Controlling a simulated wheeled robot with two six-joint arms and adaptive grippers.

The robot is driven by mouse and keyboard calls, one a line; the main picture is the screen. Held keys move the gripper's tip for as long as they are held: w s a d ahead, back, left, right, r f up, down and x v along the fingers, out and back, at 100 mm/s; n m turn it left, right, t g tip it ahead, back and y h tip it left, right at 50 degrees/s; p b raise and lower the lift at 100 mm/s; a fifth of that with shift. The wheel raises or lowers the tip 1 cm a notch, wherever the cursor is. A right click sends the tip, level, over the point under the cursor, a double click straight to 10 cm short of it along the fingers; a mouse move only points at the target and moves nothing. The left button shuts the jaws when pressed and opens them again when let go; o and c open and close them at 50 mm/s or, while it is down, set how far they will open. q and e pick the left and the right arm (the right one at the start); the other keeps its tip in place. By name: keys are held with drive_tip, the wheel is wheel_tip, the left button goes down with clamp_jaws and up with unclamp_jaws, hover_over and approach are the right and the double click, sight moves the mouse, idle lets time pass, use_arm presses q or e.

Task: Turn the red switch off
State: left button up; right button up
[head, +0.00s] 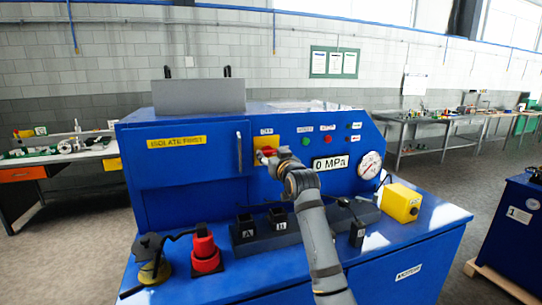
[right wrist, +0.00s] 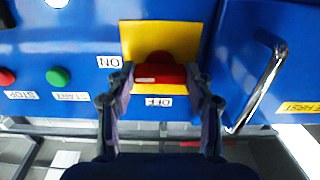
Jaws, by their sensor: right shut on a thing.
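The red switch (head: 267,151) is on a yellow plate (head: 259,142) on the blue machine's front panel. In the right wrist view the red switch (right wrist: 160,73) has its bar lying level across the plate, with a pale mark toward the ON label (right wrist: 109,61). The OFF label (right wrist: 159,102) is on another side of the plate, above the switch in the head view. My right gripper (right wrist: 160,76) is shut on the switch, one finger at each end of the bar. In the head view my right gripper (head: 274,157) partly hides the switch. My left gripper is not in view.
A green button (right wrist: 57,76) and a red button (right wrist: 7,76) are beside the plate. A metal handle (right wrist: 262,85) stands out on its other side. Black sockets (head: 246,228), a red plug (head: 204,250) and a yellow box (head: 400,203) stand on the ledge below.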

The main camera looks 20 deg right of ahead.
drive_tip(key=shift+n, duration=0.3)
drive_tip(key=n+p, duration=0.1)
drive_tip(key=n, duration=0.1)
drive_tip(key=shift+r+n, duration=0.1)
drive_tip(key=shift+n, duration=0.2)
drive_tip(key=n+p, duration=0.2)
drive_tip(key=n, duration=0.3)
drive_tip(key=shift+n, duration=0.3)
drive_tip(key=n+p, duration=0.1)
drive_tip(key=n, duration=0.8)
drive_tip(key=shift+p, duration=0.4)
drive_tip(key=o, duration=1.2)
drive_tip(key=shift+c, duration=0.2)
